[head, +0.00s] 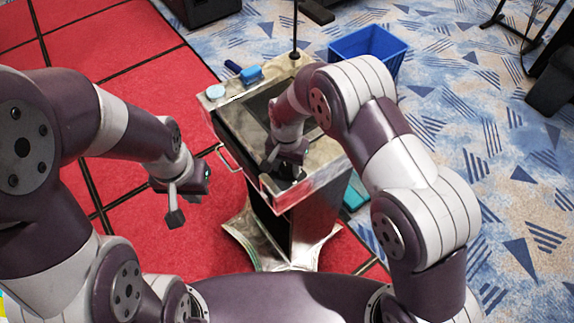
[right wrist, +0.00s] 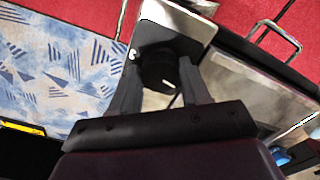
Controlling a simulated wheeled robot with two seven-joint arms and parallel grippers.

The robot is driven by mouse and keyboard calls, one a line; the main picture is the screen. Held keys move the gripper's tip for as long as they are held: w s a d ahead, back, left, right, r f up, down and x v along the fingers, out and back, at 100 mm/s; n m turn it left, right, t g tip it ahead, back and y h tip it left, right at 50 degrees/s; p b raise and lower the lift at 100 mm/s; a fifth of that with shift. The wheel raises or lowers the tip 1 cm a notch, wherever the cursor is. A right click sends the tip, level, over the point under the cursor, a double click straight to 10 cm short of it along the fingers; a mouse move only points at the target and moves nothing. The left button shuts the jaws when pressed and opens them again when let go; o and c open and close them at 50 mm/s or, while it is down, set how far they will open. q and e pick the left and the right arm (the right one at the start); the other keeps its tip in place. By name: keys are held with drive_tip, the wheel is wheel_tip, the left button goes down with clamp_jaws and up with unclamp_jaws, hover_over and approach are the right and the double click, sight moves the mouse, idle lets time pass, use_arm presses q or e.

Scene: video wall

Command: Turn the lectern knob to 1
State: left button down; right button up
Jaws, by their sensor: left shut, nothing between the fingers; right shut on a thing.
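The metal lectern (head: 235,115) stands in the middle of the head view, its top tilted. In the head view the gripper mostly hides the knob. My left gripper (head: 175,217) is shut and empty, hanging left of the lectern over the red floor.
A blue bin (head: 370,48) stands on the patterned carpet behind.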

drive_tip(key=m+b, duration=0.1)
drive_tip(key=m, duration=0.3)
drive_tip(key=shift+m, duration=0.3)
drive_tip(key=m+b, duration=0.1)
drive_tip(key=m, duration=0.3)
drive_tip(key=shift+r+m, duration=0.1)
drive_tip(key=shift+m, duration=0.3)
drive_tip(key=shift+b, duration=0.3)
drive_tip(key=o, duration=0.9)
drive_tip(key=shift+o, duration=0.8)
